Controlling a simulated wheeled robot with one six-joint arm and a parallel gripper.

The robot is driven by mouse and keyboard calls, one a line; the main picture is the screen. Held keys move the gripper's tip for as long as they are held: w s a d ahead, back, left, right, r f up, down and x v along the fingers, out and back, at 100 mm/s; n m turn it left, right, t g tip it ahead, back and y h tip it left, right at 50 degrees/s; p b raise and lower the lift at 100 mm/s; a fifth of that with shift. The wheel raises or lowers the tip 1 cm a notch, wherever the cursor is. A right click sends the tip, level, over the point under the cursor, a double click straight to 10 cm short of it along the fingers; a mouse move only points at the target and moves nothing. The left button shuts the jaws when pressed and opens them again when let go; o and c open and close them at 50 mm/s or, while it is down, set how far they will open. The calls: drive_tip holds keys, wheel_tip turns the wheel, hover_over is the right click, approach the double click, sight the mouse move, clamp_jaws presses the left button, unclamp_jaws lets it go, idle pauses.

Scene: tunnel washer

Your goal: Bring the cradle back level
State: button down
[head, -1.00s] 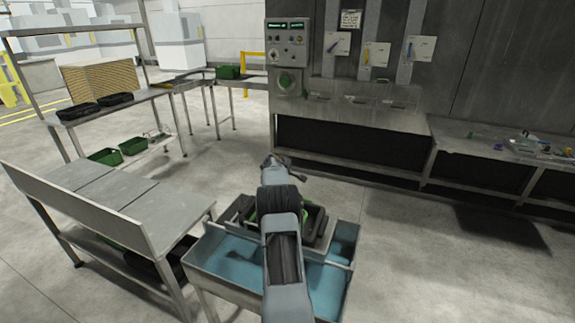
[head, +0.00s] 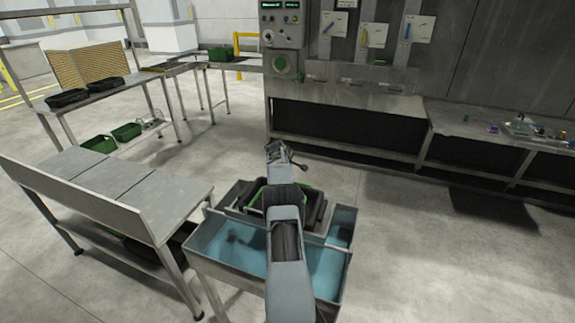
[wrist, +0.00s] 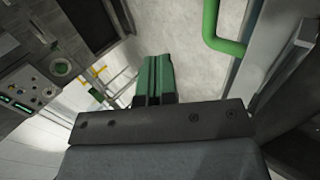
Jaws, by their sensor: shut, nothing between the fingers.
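The dark cradle (head: 318,207) sits over the blue-filled metal tank (head: 215,262) in the head view, with a green rim or bar (head: 256,194) showing inside it. My arm crosses in front and hides its middle; I cannot tell how far it tilts. My gripper (wrist: 155,78) shows in the wrist view with its two green fingers together, shut and empty. In the head view its end is above and beyond the cradle, apart from it. A bent green bar (wrist: 212,30) shows to the right of the fingers in the wrist view.
A metal table (head: 95,185) stands left of the tank. A control panel (head: 281,30) is on the back wall above a long metal bench (head: 350,100). Racks with dark trays (head: 68,97) and green bins (head: 127,131) stand at the left. Floor right of the tank is clear.

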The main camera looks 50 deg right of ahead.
drive_tip(key=shift+a+r, duration=0.1)
drive_tip(key=shift+r, duration=0.05)
drive_tip(key=b+v, duration=0.4)
drive_tip(key=v, duration=0.9)
drive_tip(key=shift+a+r, duration=0.15)
drive_tip(key=shift+a, duration=0.05)
drive_tip(key=shift+s+a, duration=0.15)
